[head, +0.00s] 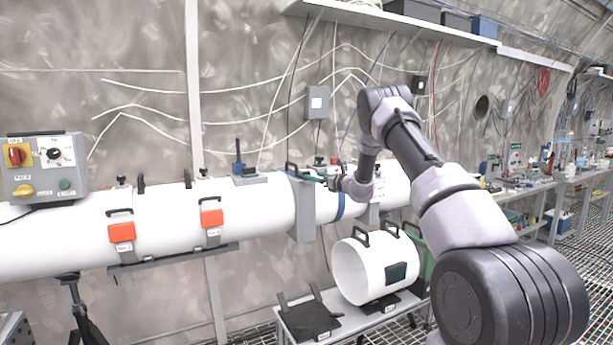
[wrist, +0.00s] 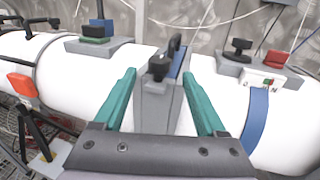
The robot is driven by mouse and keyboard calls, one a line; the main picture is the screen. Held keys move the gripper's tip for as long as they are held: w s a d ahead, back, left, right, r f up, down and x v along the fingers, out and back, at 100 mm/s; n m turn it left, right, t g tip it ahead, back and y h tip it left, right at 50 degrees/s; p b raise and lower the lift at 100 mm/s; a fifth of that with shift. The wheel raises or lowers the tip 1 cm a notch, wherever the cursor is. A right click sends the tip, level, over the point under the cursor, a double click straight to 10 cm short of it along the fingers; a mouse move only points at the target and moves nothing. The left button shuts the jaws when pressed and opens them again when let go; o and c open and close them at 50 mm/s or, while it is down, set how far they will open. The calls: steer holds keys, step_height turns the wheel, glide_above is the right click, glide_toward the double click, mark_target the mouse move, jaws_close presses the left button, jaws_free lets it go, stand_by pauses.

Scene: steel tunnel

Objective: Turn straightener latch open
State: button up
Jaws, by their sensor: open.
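My gripper (wrist: 159,75) is open, with its two teal fingers pointing forward on either side of a grey upright housing (wrist: 152,112) that straddles the white pipe. A black knob (wrist: 158,67) stands on top of this housing, between the fingertips in the picture; I see no clear contact. A black handle (wrist: 176,44) rises just behind the knob. No readable label shows which part is the straightener latch. In the head view the gripper (head: 316,174) is at the top of the same grey housing (head: 303,212), partly hidden by my arm.
A blue band (wrist: 256,115) and a mount with a red block (wrist: 277,58) and black knob (wrist: 240,47) lie right of the housing. A green-and-black block (wrist: 95,30) is left. Below stands a white cylinder (head: 350,272) on a low bench.

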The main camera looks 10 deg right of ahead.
steer(key=x, duration=0.5)
steer(key=shift+w+a, duration=0.25)
steer(key=shift+w, duration=0.05)
jaws_close()
stand_by(1.1)
